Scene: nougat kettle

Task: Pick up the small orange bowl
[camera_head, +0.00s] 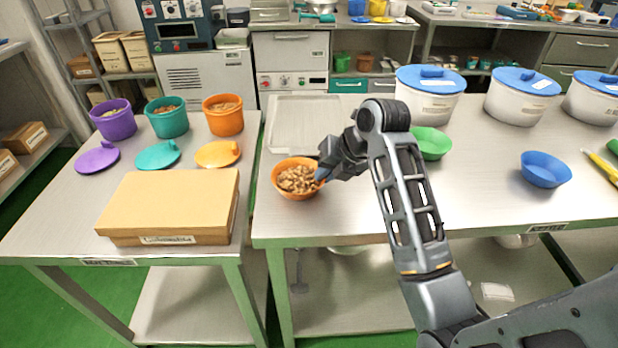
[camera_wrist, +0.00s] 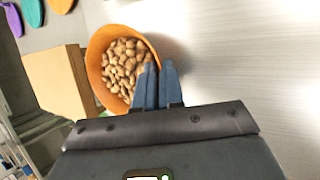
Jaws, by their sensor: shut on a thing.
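The small orange bowl (camera_head: 281,187) stands near the left end of the right-hand steel table, full of brown nuts (camera_head: 299,179). My gripper (camera_head: 321,177) is at the bowl's right side, with its jaws shut on the rim. In the wrist view, the bowl (camera_wrist: 96,62) shows at the upper left. There my gripper's blue fingertips (camera_wrist: 158,70) are close together, one over the nuts inside and one outside the wall. The bowl looks upright. Whether it touches the table or is slightly above it I cannot tell.
A green bowl (camera_head: 432,142) and a blue bowl (camera_head: 545,170) stand to the right. White tubs with blue lids (camera_head: 430,90) line the back. A steel tray (camera_head: 300,108) lies behind the orange bowl. A cardboard box (camera_head: 172,203) is on the left table, across a gap.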

